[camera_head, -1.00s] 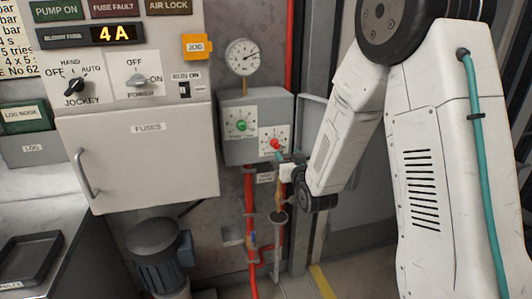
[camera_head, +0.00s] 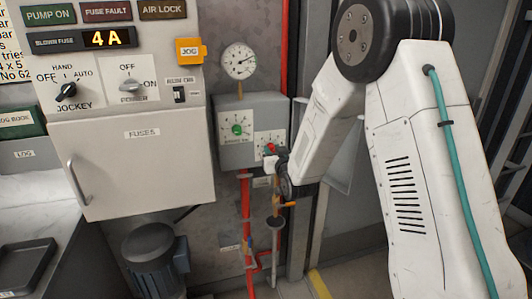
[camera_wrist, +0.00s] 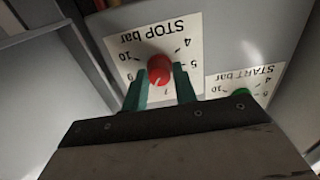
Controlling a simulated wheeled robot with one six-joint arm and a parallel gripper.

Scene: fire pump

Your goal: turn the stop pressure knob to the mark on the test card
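The red stop pressure knob (camera_head: 270,148) is on the lower right of the grey control box (camera_head: 233,158), partly hidden by my gripper (camera_head: 274,156) in the head view. In the wrist view, which is upside down, the knob (camera_wrist: 159,69) sits on a white dial plate (camera_wrist: 150,46) reading "STOP bar". My gripper's two teal fingertips (camera_wrist: 160,77) stand apart, one on each side of the knob, with little gap; contact is not clear. The knob carries a pale pointer line toward the 7. No sheet is clearly identifiable as the test card.
The green start knob (camera_head: 237,129) is close beside, on the same box. A pressure gauge (camera_head: 239,62) is above. Red pipes (camera_head: 246,215) run below. The fuse cabinet (camera_head: 135,165) stands left. A cut-off printed sheet (camera_head: 14,45) is at far left.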

